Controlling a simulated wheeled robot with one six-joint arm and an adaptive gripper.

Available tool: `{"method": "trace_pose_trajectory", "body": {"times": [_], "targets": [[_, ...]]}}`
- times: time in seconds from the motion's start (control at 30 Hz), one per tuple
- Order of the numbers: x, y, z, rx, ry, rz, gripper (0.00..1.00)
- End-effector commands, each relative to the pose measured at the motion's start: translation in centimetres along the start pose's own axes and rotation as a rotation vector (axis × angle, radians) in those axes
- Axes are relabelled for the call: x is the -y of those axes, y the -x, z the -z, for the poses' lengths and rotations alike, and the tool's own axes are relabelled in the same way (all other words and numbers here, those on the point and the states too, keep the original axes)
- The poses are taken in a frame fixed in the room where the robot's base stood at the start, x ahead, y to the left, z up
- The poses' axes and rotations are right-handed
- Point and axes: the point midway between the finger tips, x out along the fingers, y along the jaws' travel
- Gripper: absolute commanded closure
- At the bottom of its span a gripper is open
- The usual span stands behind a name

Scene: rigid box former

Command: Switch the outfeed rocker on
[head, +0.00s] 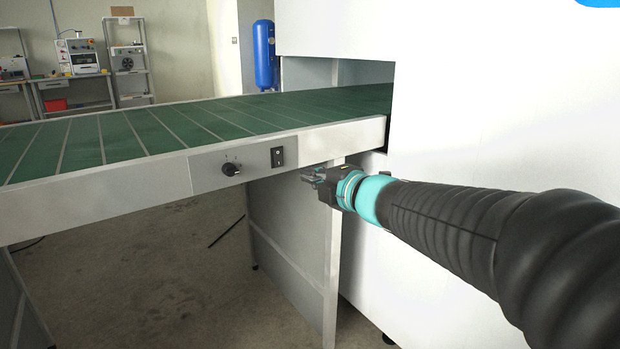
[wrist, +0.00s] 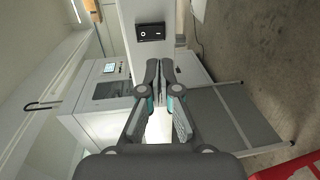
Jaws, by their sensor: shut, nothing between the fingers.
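The outfeed rocker (head: 277,157) is a small black switch on the grey panel (head: 205,171) at the side of the conveyor. In the wrist view the rocker (wrist: 151,32) lies ahead of the fingertips, near the top of the picture, with light marks on its face. Which way it is tipped is too small to tell. My gripper (head: 306,174) is just right of and slightly below the rocker in the head view, apart from it. In the wrist view my gripper (wrist: 160,66) has its fingertips together with nothing between them.
The green conveyor belt (head: 130,135) runs into the white machine housing (head: 480,100). A grey leg panel (head: 290,235) stands below the conveyor. Open floor (head: 150,270) lies left of it.

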Motion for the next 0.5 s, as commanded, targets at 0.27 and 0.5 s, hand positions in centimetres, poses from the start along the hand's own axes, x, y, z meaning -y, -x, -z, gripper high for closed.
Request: {"method": "trace_pose_trajectory", "body": {"times": [0.27, 0.5], "targets": [[0.1, -5.4, 0.1, -0.002, 0.000, 0.002, 1.00], [0.1, -8.7, 0.0, -0.001, 0.000, 0.001, 1.00]]}}
